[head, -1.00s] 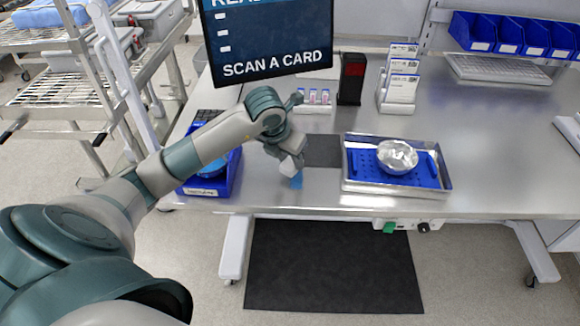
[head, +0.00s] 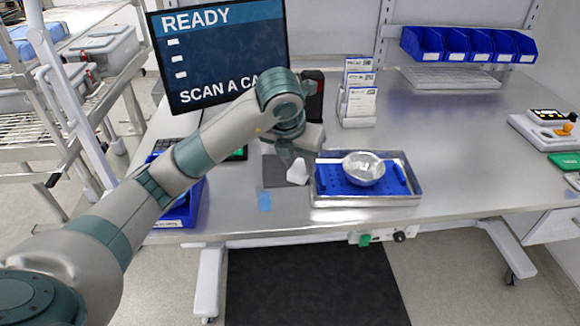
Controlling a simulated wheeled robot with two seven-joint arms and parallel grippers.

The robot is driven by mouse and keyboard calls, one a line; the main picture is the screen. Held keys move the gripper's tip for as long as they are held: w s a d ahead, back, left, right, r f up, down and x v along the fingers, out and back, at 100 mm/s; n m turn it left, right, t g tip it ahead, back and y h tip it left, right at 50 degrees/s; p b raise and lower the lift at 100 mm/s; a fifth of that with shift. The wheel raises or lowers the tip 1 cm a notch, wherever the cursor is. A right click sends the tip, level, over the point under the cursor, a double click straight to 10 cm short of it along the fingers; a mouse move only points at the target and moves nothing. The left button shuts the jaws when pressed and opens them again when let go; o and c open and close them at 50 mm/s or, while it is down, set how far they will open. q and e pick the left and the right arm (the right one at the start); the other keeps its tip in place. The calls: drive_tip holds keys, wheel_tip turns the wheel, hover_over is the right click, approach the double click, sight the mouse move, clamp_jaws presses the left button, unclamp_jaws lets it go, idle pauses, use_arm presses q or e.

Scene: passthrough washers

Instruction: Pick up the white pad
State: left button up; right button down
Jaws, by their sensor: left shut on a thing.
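My left gripper (head: 296,158) is over the bench, just left of the metal tray, with its wrist above it. It is shut on the white pad (head: 298,172), a small pale piece that hangs below the wrist. The fingers are small and partly hidden, so the exact grip is hard to see. The pad is over or near the right side of a dark grey mat (head: 272,176), close to the tray's left edge. I cannot tell its height above the bench. My right gripper is not in view.
The metal tray (head: 366,201) has a blue liner and holds a silver bowl (head: 363,168). A blue bin (head: 180,213) is at the left, partly behind my arm.

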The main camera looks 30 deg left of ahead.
use_arm(q)
drive_tip(key=shift+d, duration=0.1)
idle(0.8)
drive_tip(key=m, duration=0.1)
drive_tip(key=s+d+m+h, duration=0.1)
drive_tip(key=m, duration=0.1)
drive_tip(key=f+m, duration=0.1)
drive_tip(key=m, duration=0.1)
drive_tip(key=shift+s+d+h, duration=0.15)
drive_tip(key=shift+d+h, duration=0.25)
drive_tip(key=s+d+f+m+g+y, duration=0.1)
drive_tip(key=s+m+g, duration=0.3)
drive_tip(key=m, duration=1.1)
drive_tip(key=s+d+f+m+g, duration=0.1)
drive_tip(key=s+f+m+g, duration=0.2)
drive_tip(key=s+m, duration=0.6)
drive_tip(key=m+g, duration=0.2)
drive_tip(key=m, duration=0.5)
drive_tip(key=shift+s+d+y, duration=0.25)
drive_tip(key=shift+s+y, duration=0.05)
drive_tip(key=shift+y, duration=0.1)
drive_tip(key=shift+a, duration=0.1)
